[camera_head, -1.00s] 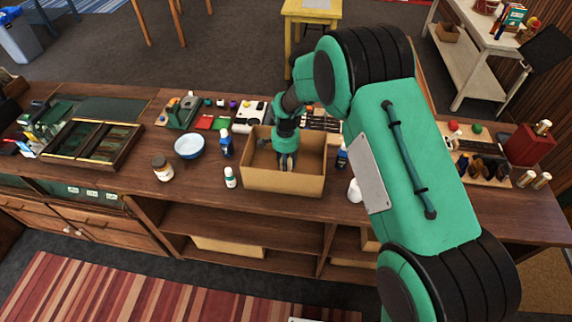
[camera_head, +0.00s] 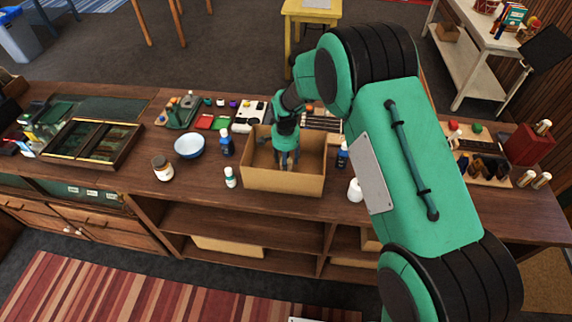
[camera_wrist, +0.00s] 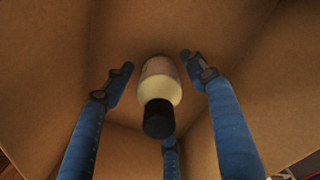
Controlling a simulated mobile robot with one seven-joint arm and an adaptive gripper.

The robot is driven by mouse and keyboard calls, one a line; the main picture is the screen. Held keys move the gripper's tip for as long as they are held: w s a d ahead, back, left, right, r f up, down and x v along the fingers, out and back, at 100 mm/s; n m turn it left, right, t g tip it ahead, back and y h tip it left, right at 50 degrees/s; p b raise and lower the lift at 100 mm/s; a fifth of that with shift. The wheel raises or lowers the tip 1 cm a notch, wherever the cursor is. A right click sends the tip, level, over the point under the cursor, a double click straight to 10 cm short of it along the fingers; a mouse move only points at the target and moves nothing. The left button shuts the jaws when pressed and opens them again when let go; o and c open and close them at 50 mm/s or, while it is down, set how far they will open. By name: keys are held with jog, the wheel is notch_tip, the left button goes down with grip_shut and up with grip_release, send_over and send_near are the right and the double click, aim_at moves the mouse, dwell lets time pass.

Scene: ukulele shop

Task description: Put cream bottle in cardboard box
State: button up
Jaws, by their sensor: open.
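The cardboard box (camera_head: 283,179) stands on the wooden counter, open at the top. My gripper (camera_head: 286,163) reaches down into it from above. In the wrist view, a cream bottle (camera_wrist: 160,82) with a black cap is inside the box, with the cap end toward the camera. My gripper (camera_wrist: 157,75) is open, with its blue fingers spread apart on both sides of the bottle and a gap visible on each side. The box walls (camera_wrist: 45,70) surround them in the wrist view. In the head view, the box's front wall and my gripper hide the bottle.
Left of the box are a small white bottle (camera_head: 230,177), a blue bottle (camera_head: 226,145), a bowl (camera_head: 189,146) and a brown jar (camera_head: 162,168). Right of it are another blue bottle (camera_head: 342,156) and a white bottle (camera_head: 355,190), close to my arm.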

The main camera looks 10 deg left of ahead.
notch_tip(320, 180, up, 11)
jog(key=shift+r, duration=0.15)
dwell(0.4)
dwell(0.5)
jog(key=shift+r, duration=0.1)
jog(key=shift+d+r, duration=0.2)
jog(key=shift+r, duration=0.15)
jog(key=s+d+r+n+t, duration=0.1)
jog(key=s+d+r, duration=0.7)
jog(key=r, duration=0.4)
jog(key=s+d+r+n+t, duration=0.15)
jog(key=s+d+r, duration=0.35)
jog(key=d+r, duration=0.7)
jog(key=s+d+r+n+t, duration=0.1)
jog(key=s+d, duration=0.3)
jog(key=s, duration=0.4)
jog(key=s+d+r+n+t, duration=0.1)
jog(key=s+d+r, duration=0.1)
jog(key=s, duration=0.7)
jog(key=s+d+r+n+t, duration=0.1)
jog(key=s+d+r, duration=0.1)
jog(key=s+d, duration=0.3)
jog(key=s, duration=0.3)
jog(key=shift+s+d+r, duration=0.15)
jog(key=shift+d+r, duration=0.2)
